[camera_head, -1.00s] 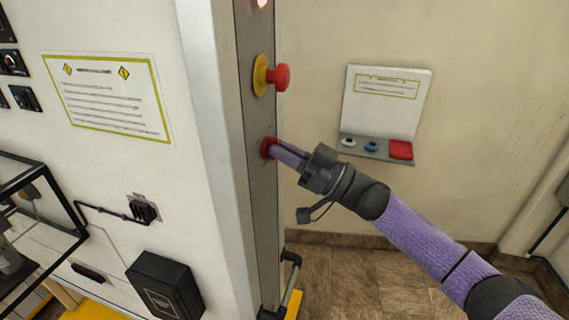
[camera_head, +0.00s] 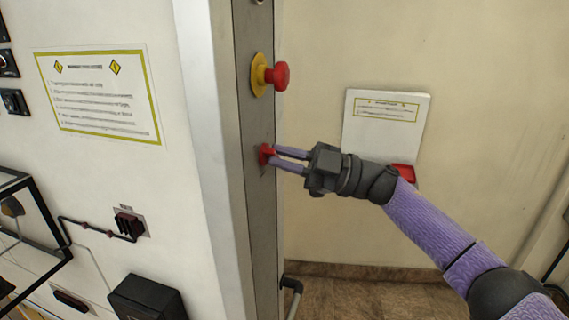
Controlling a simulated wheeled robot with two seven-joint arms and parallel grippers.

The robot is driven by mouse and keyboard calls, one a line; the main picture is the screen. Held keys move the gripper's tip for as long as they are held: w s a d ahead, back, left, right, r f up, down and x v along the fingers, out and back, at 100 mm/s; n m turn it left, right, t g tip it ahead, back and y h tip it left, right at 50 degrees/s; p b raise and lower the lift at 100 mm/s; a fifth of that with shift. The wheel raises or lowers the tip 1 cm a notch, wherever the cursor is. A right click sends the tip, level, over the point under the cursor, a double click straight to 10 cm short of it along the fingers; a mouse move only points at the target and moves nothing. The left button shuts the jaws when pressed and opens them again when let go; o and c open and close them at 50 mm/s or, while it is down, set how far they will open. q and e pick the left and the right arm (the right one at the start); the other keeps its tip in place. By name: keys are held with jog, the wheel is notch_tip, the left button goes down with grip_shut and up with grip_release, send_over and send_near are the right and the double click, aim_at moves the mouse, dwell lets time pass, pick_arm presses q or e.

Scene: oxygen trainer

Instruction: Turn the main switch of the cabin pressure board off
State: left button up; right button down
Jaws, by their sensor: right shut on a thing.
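The red main switch (camera_head: 267,154) sits on the narrow grey side panel of the cabin pressure board (camera_head: 255,210). My right gripper (camera_head: 272,157) reaches in from the right. Its two purple fingers are shut on the red switch, one above the other, and hide part of it. A small lamp (camera_head: 258,2) at the top edge of the panel looks unlit and is partly cut off. My left gripper is not in view.
A red mushroom button (camera_head: 281,76) on a yellow collar sticks out above my fingers. A wall panel (camera_head: 385,125) hangs behind my arm, with a red part (camera_head: 404,173) showing. A black box (camera_head: 146,298) is at lower left.

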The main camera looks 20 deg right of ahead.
jog(key=shift+n+g, duration=0.4)
jog(key=shift+n, duration=0.1)
jog(key=c, duration=0.7)
grip_release()
jog(key=shift+d, duration=0.1)
jog(key=b+v, duration=0.3)
jog(key=v, duration=0.6)
jog(key=shift+s+d+f, duration=0.15)
jog(key=shift+d+f, duration=0.05)
jog(key=shift+d, duration=0.15)
